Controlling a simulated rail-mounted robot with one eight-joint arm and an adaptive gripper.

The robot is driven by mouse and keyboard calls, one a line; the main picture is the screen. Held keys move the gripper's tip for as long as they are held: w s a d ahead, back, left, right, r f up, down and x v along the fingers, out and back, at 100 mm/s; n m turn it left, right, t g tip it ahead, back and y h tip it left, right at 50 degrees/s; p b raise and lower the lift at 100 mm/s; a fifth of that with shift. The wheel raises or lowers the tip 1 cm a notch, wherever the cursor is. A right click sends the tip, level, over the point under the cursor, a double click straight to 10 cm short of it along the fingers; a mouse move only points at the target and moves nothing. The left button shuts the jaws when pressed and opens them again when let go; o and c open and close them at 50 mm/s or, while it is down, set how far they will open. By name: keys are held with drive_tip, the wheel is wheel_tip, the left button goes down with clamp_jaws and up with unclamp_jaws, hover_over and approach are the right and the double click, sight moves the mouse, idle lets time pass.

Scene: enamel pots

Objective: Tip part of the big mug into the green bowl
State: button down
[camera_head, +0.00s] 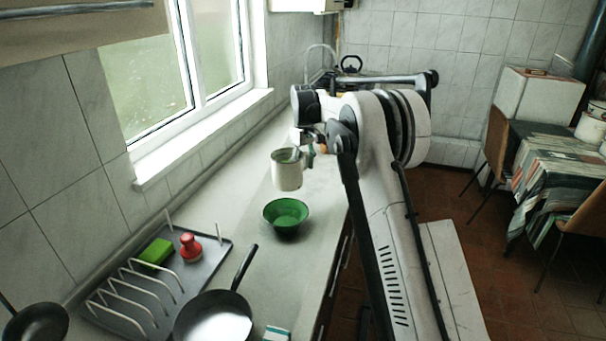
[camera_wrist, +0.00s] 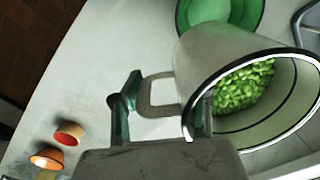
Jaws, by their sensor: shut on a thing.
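The big mug (camera_head: 287,177) is pale with a dark rim and looks roughly upright, raised above the counter. In the wrist view, the mug (camera_wrist: 207,52) has its mouth toward the camera and holds many small green pieces (camera_wrist: 242,87). My gripper (camera_head: 308,150) is shut on the mug's handle (camera_wrist: 157,92), which lies between the two fingers in the wrist view. The green bowl (camera_head: 286,217) stands on the counter, below and just in front of the mug in the head view. Part of the bowl (camera_wrist: 250,14) shows beyond the mug in the wrist view.
A drying rack tray (camera_head: 215,250) holds a green sponge (camera_head: 156,252) and a red item (camera_head: 190,248). A dark frying pan (camera_head: 185,322) lies nearer. Two small orange-red cups (camera_wrist: 68,135) show at lower left in the wrist view. Counter left of the bowl is clear.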

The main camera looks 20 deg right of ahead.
drive_tip(key=shift+w+d+n+t+h+b, duration=0.15)
drive_tip(key=shift+w+t+h+b, duration=0.25)
drive_tip(key=shift+w+t+b, duration=0.55)
drive_tip(key=shift+w+d+n+t+h+b, duration=0.15)
drive_tip(key=shift+w+t+h, duration=0.35)
drive_tip(key=shift+t, duration=0.95)
drive_tip(key=shift+w+a, duration=0.1)
drive_tip(key=shift+r+t+h+b, duration=0.3)
drive_tip(key=shift+r+t+b, duration=0.2)
drive_tip(key=shift+t+b, duration=0.65)
drive_tip(key=shift+s+r+t+h+b, duration=0.2)
drive_tip(key=shift+t+h+b, duration=0.1)
drive_tip(key=shift+t+b, duration=0.95)
idle(1.6)
drive_tip(key=shift+s+a+t+b, duration=0.2)
drive_tip(key=shift+t+b, duration=0.4)
drive_tip(key=shift+b, duration=0.45)
idle(0.4)
